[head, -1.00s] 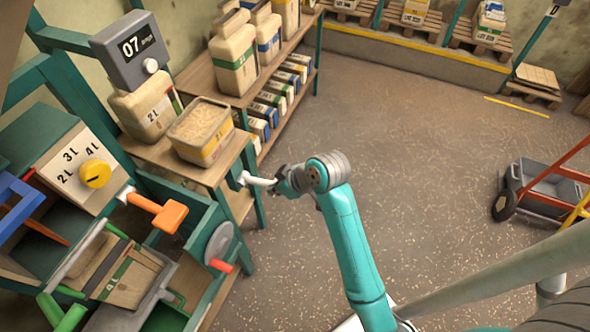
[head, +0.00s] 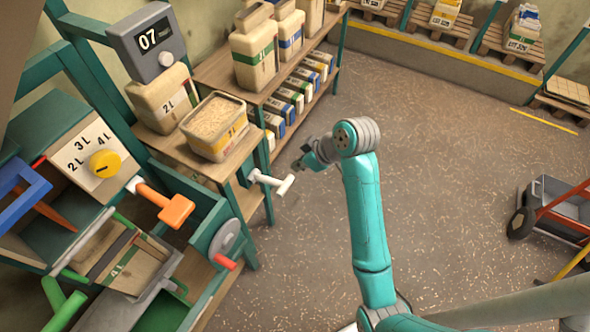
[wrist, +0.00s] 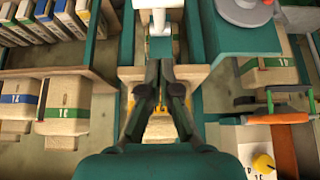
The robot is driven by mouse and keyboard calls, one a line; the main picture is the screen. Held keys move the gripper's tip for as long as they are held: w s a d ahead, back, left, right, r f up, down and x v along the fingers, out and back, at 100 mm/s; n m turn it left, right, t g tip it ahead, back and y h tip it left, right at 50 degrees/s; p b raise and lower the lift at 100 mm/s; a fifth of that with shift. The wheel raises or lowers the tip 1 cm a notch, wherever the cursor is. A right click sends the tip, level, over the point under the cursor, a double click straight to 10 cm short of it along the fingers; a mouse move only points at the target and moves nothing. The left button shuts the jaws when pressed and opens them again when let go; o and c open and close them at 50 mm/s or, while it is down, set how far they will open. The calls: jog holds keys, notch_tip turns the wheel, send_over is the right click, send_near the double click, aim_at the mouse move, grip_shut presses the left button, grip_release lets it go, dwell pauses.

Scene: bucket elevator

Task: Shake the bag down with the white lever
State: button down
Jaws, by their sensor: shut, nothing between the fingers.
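The white lever (head: 272,182) sticks out from the right side of the wooden bench, with a short crossbar at its end. In the wrist view the white lever (wrist: 160,46) is at top centre, just beyond my fingertips. My gripper (head: 299,164) is shut and empty. In the head view it is a little above and right of the lever, with a small gap; in the wrist view my gripper (wrist: 165,64) lines up with the handle. An open, boxy beige bag (head: 215,128) full of pale grain stands upright on the bench above the lever.
A display reading 07 (head: 152,42), a closed 2L bag (head: 160,102) and a yellow dial (head: 104,164) are left. An orange handle (head: 177,210) and grey wheel (head: 225,238) are near the bench. A shelf (head: 225,75) stands behind. The floor right is clear up to a cart (head: 560,205).

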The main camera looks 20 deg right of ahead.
send_over(286, 185)
jog(key=f, duration=0.7)
jog(key=shift+w+a+f, duration=0.15)
jog(key=shift+w+f, duration=0.1)
jog(key=shift+f, duration=0.15)
jog(key=f, duration=0.3)
jog(key=shift+s+d, duration=0.25)
jog(key=shift+s, duration=0.05)
jog(key=shift+f, duration=0.25)
jog(key=shift+s+f, duration=0.1)
jog(key=shift+s+d+f+t+y, duration=0.15)
jog(key=shift+s+f+t, duration=0.05)
jog(key=shift+f, duration=0.15)
jog(key=shift+s+d+f+t+y, duration=0.15)
jog(key=shift+f+t, duration=0.05)
jog(key=shift+f, duration=0.15)
notch_tip(286, 185, down, 8)
jog(key=s+t+y, duration=0.1)
jog(key=t+y, duration=0.1)
jog(key=t, duration=0.1)
jog(key=shift+d+t+y, duration=0.3)
jog(key=shift+d, duration=0.15)
jog(key=shift+s, duration=0.1)
